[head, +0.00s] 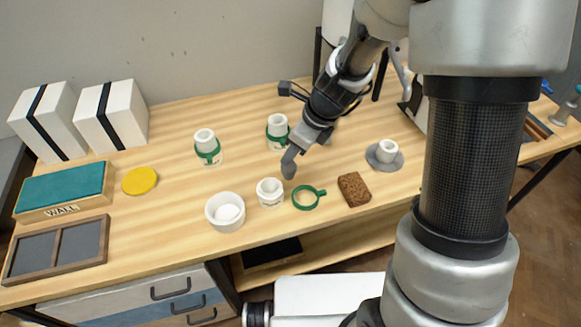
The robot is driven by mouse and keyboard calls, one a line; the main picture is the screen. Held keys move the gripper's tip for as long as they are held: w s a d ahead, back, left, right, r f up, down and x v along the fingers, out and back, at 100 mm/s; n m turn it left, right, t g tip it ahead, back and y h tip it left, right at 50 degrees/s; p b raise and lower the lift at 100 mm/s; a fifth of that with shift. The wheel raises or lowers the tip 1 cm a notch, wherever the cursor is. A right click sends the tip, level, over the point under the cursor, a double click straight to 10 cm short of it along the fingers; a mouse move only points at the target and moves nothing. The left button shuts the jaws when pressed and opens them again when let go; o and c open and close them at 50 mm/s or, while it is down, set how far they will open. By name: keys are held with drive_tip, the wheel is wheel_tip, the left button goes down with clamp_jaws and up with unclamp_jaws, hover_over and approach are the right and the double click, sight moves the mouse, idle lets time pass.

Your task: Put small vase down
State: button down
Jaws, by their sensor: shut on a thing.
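A small white vase (269,193) is near the front middle of the table, to the right of a white bowl. My gripper (289,166) points down and to the left, with its fingertips just above and to the right of this vase's rim. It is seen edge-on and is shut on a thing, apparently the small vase. The exact contact is hard to see, and I cannot tell whether the vase's base touches the table. Another small white vase (388,148) stands on a grey disc (372,158) to the right.
Two white vases with green collars stand behind, at left (204,137) and beside my arm (277,122). Nearby are the white bowl (213,220), a green ring (297,204) and a brown sponge-like block (354,188). A yellow disc (140,181), boxes and trays occupy the left.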

sight(292, 162)
drive_tip(key=shift+f+b, duration=0.6)
drive_tip(key=shift+f, duration=1.2)
drive_tip(key=shift+f, duration=0.1)
drive_tip(key=c, duration=1.7)
unclamp_jaws()
